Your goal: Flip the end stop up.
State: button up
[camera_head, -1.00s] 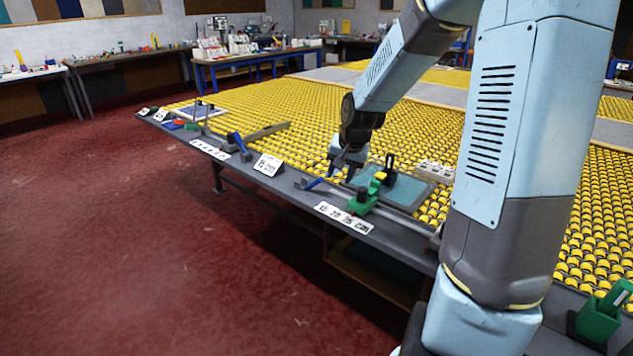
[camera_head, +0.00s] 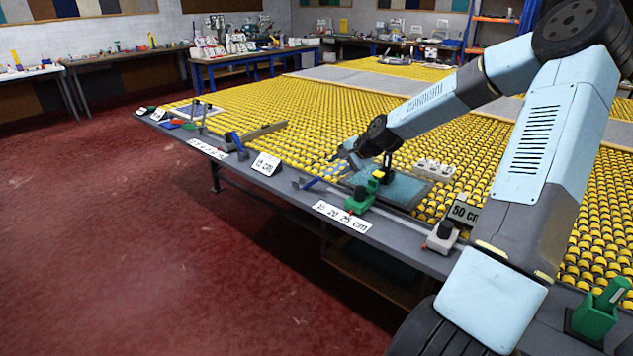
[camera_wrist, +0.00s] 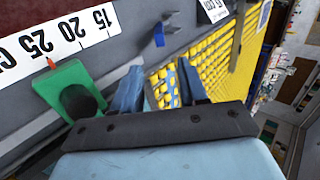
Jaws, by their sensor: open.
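A small blue flap (camera_head: 318,181) on a grey block stands at the front edge of the grey bench rail, left of the green clamp (camera_head: 360,199); I take it for the end stop. It also shows in the wrist view (camera_wrist: 159,38), beyond my fingertips. It leans at a slant; its exact angle is hard to tell. My gripper (camera_head: 338,163) is a little above and behind it in the head view, and small there. In the wrist view my gripper (camera_wrist: 160,88) has its two blue fingers apart, with nothing between them but yellow rollers behind.
The green clamp with a black knob (camera_wrist: 80,102) is close left of my fingers in the wrist view. A scale strip (camera_head: 342,215) lies along the front edge. Yellow rollers (camera_head: 300,115) fill the table.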

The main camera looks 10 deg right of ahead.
aim_at(320, 178)
jog(key=x, duration=1.3)
jog(key=shift+w+a+f, duration=0.1)
jog(key=shift+w, duration=0.05)
jog(key=shift+c, duration=0.4)
grip_shut()
